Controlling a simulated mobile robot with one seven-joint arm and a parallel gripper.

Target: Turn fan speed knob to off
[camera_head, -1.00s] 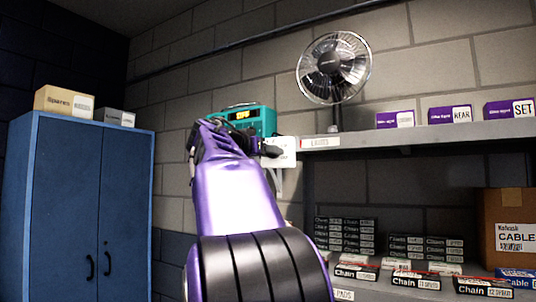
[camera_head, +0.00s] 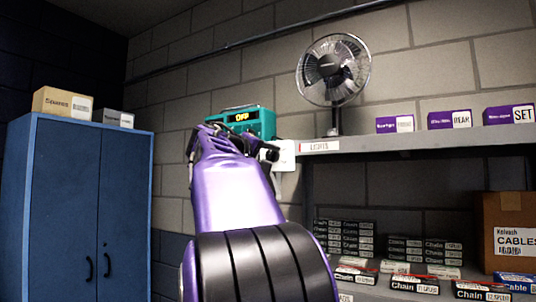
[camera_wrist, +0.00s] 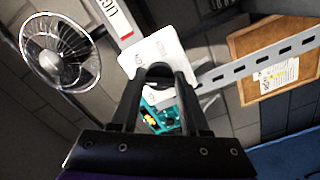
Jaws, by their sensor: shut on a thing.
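A white wall plate (camera_head: 284,156) is on the wall by the left end of the shelf, partly hidden behind my gripper. It shows large at the centre top of the wrist view (camera_wrist: 160,47). My gripper (camera_wrist: 161,76) is at the plate's face, its dark fingers shut on a dark rounded piece that looks like the knob; the fingers mostly hide it, so I cannot read its pointer. The gripper also shows small in the head view (camera_head: 262,151). The desk fan (camera_head: 333,70) stands on the shelf and also shows in the wrist view (camera_wrist: 60,48).
A teal box (camera_head: 263,123) with a lit display that appears to read OFF sits behind my arm. The shelf (camera_head: 420,140) carries purple boxes (camera_head: 450,118). Chain boxes (camera_head: 415,283) lie below. A blue cabinet (camera_head: 80,210) stands at the left.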

